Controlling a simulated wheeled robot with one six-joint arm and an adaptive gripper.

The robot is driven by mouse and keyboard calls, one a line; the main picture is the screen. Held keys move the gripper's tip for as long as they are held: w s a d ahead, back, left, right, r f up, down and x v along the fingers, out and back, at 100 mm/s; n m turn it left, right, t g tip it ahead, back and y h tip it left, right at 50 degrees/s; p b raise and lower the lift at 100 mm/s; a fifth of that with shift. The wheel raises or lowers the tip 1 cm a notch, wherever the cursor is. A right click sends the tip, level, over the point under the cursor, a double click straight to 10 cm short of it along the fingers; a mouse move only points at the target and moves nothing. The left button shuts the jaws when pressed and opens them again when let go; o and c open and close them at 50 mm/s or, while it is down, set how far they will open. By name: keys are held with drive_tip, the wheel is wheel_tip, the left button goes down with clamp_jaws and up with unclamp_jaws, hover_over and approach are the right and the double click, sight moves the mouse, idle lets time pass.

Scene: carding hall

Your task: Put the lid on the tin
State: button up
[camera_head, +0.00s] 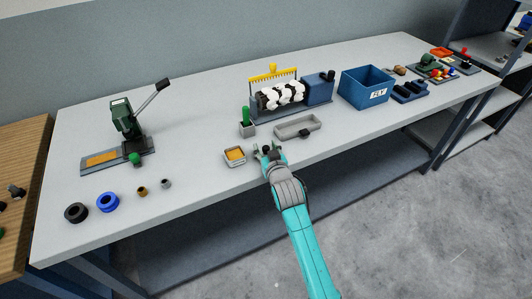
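A small square metal tin (235,161) stands near the table's front edge, with orange-yellow content showing in its top, so it is uncovered. My gripper (266,149) is just right of the tin, low over the table edge. Its fingers are small and dark here, and I cannot tell whether they are open or shut or hold anything. I cannot clearly identify the lid. A shallow grey rectangular piece (291,130) with a small black part at its front lies behind and right of my gripper; it looks like a tray.
A green-topped block (247,129) stands behind the tin. A machine with a black-and-white roller (282,95) and a blue FLY bin (367,86) are farther back. A green lever press (128,130) and several rings, including a blue one (107,202), are left. The table between is clear.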

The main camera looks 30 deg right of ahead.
clamp_jaws()
drive_tip(key=shift+r, duration=0.1)
